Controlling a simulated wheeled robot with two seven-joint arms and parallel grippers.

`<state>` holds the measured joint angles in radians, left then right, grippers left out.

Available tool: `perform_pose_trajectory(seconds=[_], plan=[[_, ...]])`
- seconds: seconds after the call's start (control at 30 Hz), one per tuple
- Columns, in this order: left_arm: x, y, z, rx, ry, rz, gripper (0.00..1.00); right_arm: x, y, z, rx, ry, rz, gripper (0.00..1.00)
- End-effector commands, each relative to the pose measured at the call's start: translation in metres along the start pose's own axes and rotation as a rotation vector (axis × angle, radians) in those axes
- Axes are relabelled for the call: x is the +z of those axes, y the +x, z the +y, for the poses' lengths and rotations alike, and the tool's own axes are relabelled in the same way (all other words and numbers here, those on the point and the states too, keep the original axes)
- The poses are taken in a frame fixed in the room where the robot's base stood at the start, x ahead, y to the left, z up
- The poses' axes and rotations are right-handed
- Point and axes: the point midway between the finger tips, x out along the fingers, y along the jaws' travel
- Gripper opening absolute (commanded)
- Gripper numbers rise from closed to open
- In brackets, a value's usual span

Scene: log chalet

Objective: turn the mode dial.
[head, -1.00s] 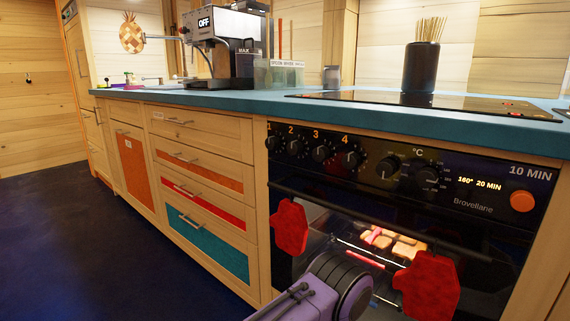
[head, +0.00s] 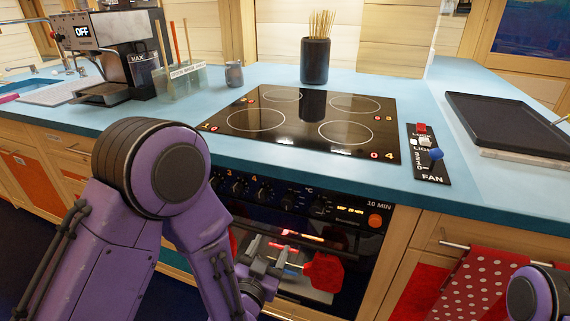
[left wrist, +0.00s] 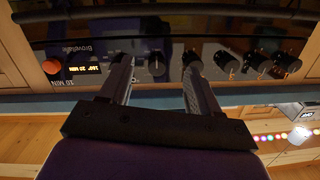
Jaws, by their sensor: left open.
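The mode dial (head: 288,201) is a black knob on the black oven panel, between the row of burner knobs and the temperature dial (head: 321,207). In the left wrist view the mode dial (left wrist: 157,64) shows dark and upside down between my fingers. My left gripper (head: 268,246) is open and empty, in front of the oven and below the dials in the head view. In the left wrist view its fingers (left wrist: 159,72) point at the panel, one on each side of the dial; I cannot tell whether they touch it. My right gripper is out of view.
Burner knobs (left wrist: 225,62) sit close beside one finger. Above are the glass hob (head: 300,122), the blue counter (head: 480,190) and the fan panel (head: 428,155). A dotted towel (head: 480,285) hangs at right.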

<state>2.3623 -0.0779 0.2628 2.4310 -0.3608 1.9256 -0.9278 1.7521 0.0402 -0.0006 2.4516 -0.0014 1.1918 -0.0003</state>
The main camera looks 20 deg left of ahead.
Motion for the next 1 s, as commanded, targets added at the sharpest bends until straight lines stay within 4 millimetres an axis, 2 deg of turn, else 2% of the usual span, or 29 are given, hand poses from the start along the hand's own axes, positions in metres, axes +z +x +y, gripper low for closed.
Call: perform_pose_trajectory(seconds=[0.03, 0.13, 0.27, 0.5, 0.63, 0.8, 1.0], plan=[[-0.031, 0.0, -0.002, -0.003, 0.013, 0.04, 0.62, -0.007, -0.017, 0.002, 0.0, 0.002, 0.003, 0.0], [-0.047, 0.004, -0.002, -0.009, 0.027, 0.082, 0.62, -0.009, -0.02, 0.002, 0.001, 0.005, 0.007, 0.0], [-0.048, 0.021, -0.002, -0.013, 0.027, 0.088, 0.62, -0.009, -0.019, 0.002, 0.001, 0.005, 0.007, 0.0], [-0.052, 0.075, -0.003, -0.013, 0.027, 0.086, 0.62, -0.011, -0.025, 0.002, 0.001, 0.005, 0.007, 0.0], [-0.053, 0.096, -0.003, -0.012, 0.027, 0.086, 0.62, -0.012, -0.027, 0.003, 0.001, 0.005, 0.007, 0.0], [-0.053, 0.107, -0.003, -0.011, 0.029, 0.084, 0.62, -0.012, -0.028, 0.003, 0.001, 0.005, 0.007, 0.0], [-0.053, 0.107, -0.002, -0.01, 0.03, 0.084, 0.62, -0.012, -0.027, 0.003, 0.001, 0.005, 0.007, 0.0]])
